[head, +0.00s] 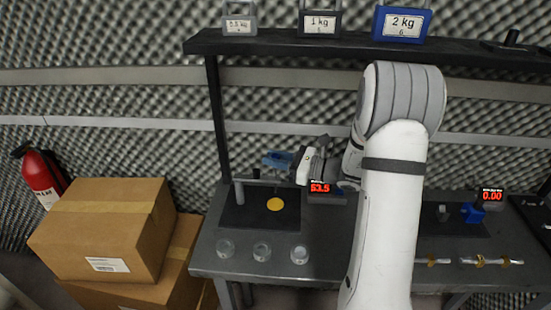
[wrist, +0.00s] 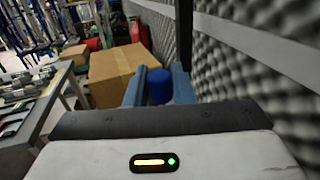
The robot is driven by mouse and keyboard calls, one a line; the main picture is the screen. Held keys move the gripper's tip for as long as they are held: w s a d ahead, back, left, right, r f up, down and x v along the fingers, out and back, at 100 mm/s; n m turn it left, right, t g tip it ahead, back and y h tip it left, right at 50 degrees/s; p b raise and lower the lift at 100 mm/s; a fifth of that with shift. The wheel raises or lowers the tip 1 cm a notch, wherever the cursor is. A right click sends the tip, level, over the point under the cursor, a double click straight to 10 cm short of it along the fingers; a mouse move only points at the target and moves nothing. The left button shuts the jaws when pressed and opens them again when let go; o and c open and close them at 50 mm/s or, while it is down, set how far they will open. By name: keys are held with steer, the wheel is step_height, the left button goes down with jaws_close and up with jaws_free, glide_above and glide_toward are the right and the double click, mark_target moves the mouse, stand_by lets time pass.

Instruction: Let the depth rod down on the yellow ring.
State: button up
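A flat yellow disc (head: 275,204), which I take for the yellow ring, lies on the dark base plate (head: 238,215) of a gauge stand. A grey post (head: 239,192) with a side arm rises at the plate's left. My gripper (head: 277,160) is above the disc, reaching in from the right with blue fingers. In the wrist view a blue cylindrical knob (wrist: 159,86) sits between the fingers, which seem to touch it on both sides. I take it for the top of the depth rod. The rod's lower end is not clearly seen.
A red display (head: 320,187) behind the stand reads about 53.5. Clear glass dishes (head: 262,251) stand along the bench front. Cardboard boxes (head: 100,230) are at the left. A shelf (head: 270,43) with labelled weights runs above.

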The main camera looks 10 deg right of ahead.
mark_target(276, 178)
steer(key=shift+c, duration=1.3)
step_height(276, 178, down, 6)
steer(key=b, duration=0.4)
steer(key=shift+r, duration=0.25)
steer(key=o, duration=0.7)
steer(key=b+v, duration=0.1)
steer(key=v, duration=0.7)
